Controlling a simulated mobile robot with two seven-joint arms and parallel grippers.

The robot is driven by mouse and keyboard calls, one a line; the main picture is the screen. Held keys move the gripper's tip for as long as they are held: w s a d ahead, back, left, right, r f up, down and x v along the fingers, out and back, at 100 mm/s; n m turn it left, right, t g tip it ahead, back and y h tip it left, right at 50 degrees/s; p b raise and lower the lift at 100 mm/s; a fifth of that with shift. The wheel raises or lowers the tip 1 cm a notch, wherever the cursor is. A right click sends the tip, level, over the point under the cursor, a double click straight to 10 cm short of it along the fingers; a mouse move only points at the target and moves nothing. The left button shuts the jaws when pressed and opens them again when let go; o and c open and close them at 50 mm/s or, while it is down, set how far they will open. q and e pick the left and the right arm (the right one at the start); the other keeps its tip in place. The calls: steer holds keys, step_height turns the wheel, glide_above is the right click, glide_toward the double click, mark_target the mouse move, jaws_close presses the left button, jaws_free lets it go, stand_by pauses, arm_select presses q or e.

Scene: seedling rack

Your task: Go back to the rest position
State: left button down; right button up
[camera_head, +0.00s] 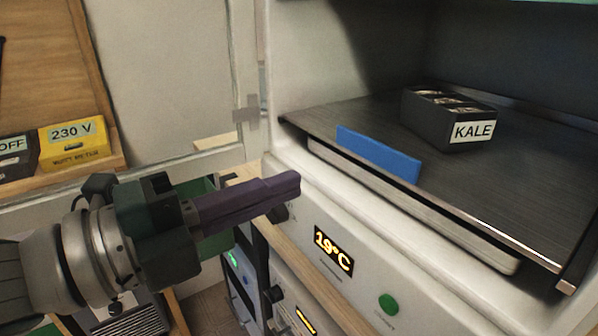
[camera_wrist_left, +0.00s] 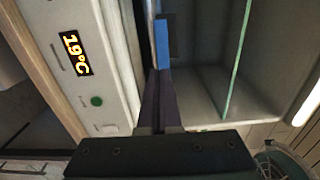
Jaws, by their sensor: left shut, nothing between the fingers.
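My left gripper (camera_head: 292,186) has dark purple fingers pressed together, with nothing between them. It is in front of the white cabinet's front panel, to the left of the blue strip (camera_head: 378,154) on the front edge of the dark shelf (camera_head: 335,118). In the left wrist view the shut fingers (camera_wrist_left: 158,80) point toward the blue strip (camera_wrist_left: 162,43); I cannot tell how wide the gap is. A black tray labelled KALE (camera_head: 472,132) stands on the shelf. My right gripper is in neither view.
The cabinet's front panel has a 19°C display (camera_head: 333,251) and a green button (camera_head: 388,304). An open door frame (camera_head: 215,160) stands at the left. Beyond it are a wooden shelf (camera_head: 95,85) and a yellow 230 V box (camera_head: 75,145). Equipment stands below the panel.

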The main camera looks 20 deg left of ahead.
arm_select(q)
steer(key=v, duration=0.4)
steer(key=shift+s, duration=0.15)
